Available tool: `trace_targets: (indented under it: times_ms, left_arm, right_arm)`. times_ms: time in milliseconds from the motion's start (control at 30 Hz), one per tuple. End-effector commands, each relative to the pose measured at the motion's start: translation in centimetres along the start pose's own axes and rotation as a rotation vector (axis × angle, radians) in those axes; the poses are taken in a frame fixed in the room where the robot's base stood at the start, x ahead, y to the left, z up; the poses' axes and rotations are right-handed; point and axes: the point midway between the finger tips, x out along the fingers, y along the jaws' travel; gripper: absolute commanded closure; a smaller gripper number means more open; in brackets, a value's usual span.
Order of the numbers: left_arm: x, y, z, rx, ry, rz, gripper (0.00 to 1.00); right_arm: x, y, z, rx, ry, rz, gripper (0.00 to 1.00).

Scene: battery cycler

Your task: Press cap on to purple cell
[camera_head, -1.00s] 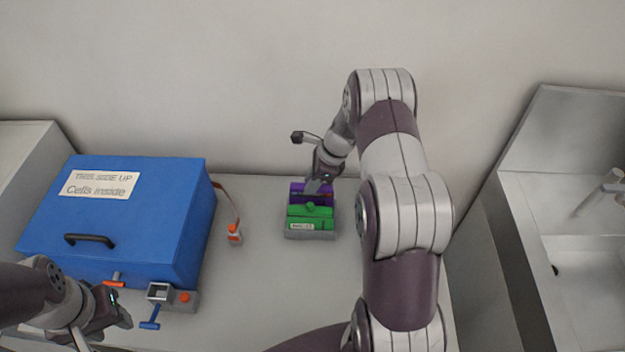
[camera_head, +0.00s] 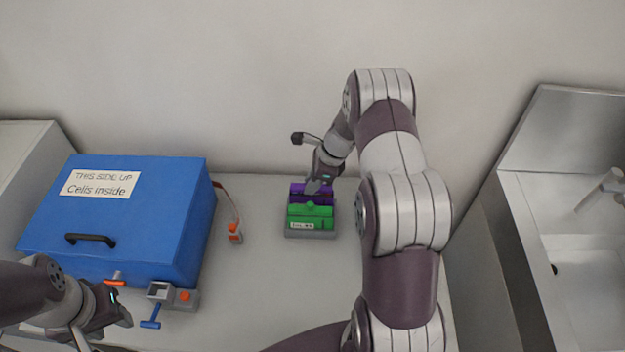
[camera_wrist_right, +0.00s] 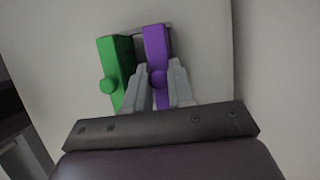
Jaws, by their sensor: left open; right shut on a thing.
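The purple cell (camera_head: 297,190) sits at the back of a grey holder (camera_head: 310,235), behind a green cell (camera_head: 310,217). It also shows in the right wrist view (camera_wrist_right: 155,42), with a round purple knob (camera_wrist_right: 157,77) between my fingers. My right gripper (camera_head: 314,187) reaches down from above and is shut on the purple cell at this knob; the fingers hide part of it. An orange and grey connector (camera_head: 235,234) on a red strap lies on the table left of the holder; I cannot tell if it is the cap. My left gripper (camera_head: 125,312) is open at the lower left.
A large blue box (camera_head: 130,220) with a label and black handle fills the left of the table. A grey fixture (camera_head: 180,299) with a blue lever and orange button stands before it. A sink (camera_head: 590,255) is at the right. The table (camera_head: 265,290) is clear before the holder.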

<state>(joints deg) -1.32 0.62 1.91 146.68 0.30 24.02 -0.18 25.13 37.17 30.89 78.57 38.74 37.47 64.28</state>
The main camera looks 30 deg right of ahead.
Motion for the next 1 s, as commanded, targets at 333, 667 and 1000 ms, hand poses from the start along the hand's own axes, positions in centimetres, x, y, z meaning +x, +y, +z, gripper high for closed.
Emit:
trace_targets:
  times_ms: [333,667,1000]
  left_arm:
    - [0.01,0.0,0.0,0.0,0.0,0.0,0.57]
    - [0.33,0.0,0.04,0.0,0.0,0.0,0.57]
    - [0.33,0.0,0.04,0.0,0.0,0.0,0.57]
  right_arm:
    - [0.0,-0.01,0.0,0.0,0.0,0.0,1.0]
    - [0.66,0.0,-0.28,0.0,0.0,0.0,1.0]
    - [0.73,-0.02,-0.3,0.0,0.0,0.0,1.0]
